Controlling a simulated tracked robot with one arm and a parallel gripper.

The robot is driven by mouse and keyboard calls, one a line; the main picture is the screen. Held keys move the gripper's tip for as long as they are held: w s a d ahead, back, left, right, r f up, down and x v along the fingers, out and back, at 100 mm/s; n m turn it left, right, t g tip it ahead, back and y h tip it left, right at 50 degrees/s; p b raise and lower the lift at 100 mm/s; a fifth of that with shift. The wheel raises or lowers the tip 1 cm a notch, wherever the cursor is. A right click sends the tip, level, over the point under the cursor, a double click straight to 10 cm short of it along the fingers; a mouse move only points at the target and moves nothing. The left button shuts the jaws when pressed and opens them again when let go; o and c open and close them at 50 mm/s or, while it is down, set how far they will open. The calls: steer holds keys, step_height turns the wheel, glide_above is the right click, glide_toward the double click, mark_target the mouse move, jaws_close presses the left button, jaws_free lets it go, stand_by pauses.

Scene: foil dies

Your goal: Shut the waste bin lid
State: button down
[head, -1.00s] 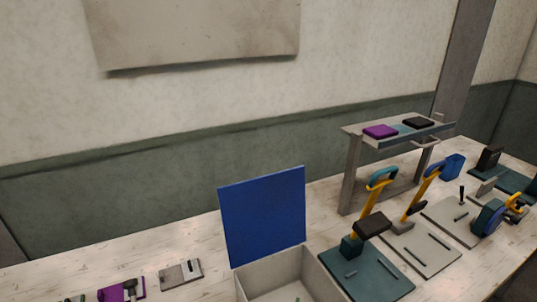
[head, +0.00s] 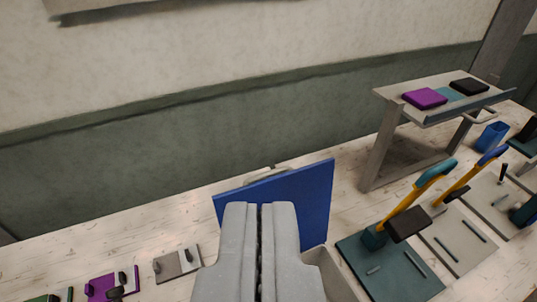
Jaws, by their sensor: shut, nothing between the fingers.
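The waste bin's blue lid (head: 312,200) stands up, open, at the back of the grey bin. The bin (head: 334,272) shows only at its right wall; my gripper hides most of it. My gripper (head: 260,208) is at the lower middle of the head view, its two grey fingers closed together with nothing between them. The fingers overlap the lower part of the lid in the picture; I cannot tell whether they touch it.
To the right is a dark green plate (head: 392,272) with a yellow-handled lever press. A grey raised shelf (head: 385,150) stands behind with a purple block (head: 425,98) and a black block (head: 469,87). At left lie a grey plate (head: 170,266) and a purple plate (head: 102,287).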

steer(key=w+f+n+g+y+p, duration=0.1)
steer(key=w+f+n+g+p, duration=0.2)
steer(key=w+p, duration=0.7)
steer(key=w+f+g+p, duration=0.2)
steer(key=w+g+p, duration=0.35)
steer(key=w, duration=0.85)
steer(key=w+f+n+g+p, duration=0.1)
steer(key=w+f+g+p, duration=0.2)
steer(key=f+p, duration=0.6)
steer(key=shift+w+d+f+y, duration=0.3)
steer(key=shift+d+f, duration=0.1)
steer(key=shift+f, duration=3.3)
steer(key=shift+s+f, duration=0.1)
